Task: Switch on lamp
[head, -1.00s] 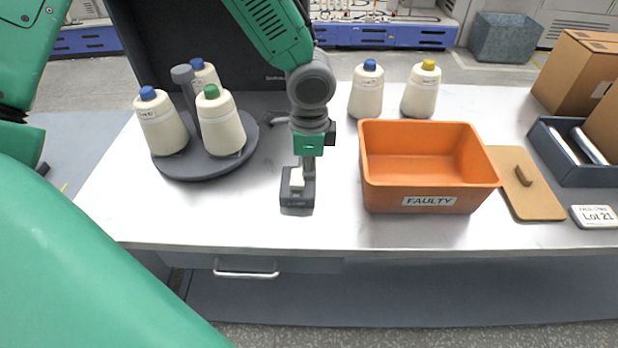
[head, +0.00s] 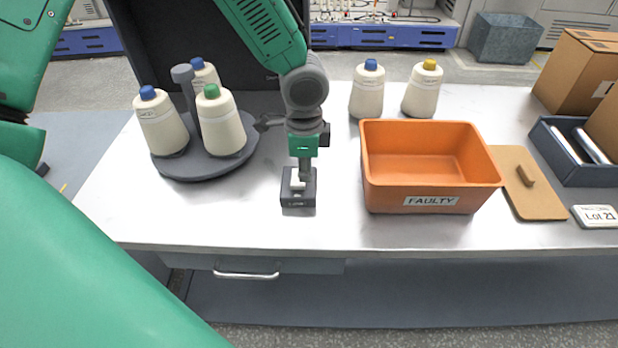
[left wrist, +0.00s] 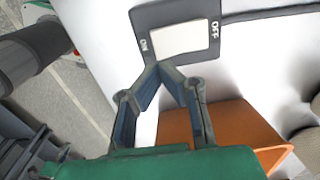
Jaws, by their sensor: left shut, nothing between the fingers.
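The lamp switch (head: 298,201) is a dark block with a white rocker (head: 297,183), lying on the table left of the orange bin. In the left wrist view the rocker (left wrist: 181,40) sits in its dark plate, with ON printed at the left end and OFF at the right. My left gripper (head: 302,177) points down at the switch, shut and empty. In the left wrist view its closed fingertips (left wrist: 159,69) are at the plate's near edge, beside the rocker. I cannot tell whether they touch, or which way the rocker is tilted. My right gripper is out of view.
An orange bin (head: 432,187) marked FAULTY stands just right of the switch. A round grey tray (head: 190,174) holding several bobbins stands left. Two bobbins (head: 367,92) (head: 422,90) stand behind the bin. The table front (head: 230,236) is clear.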

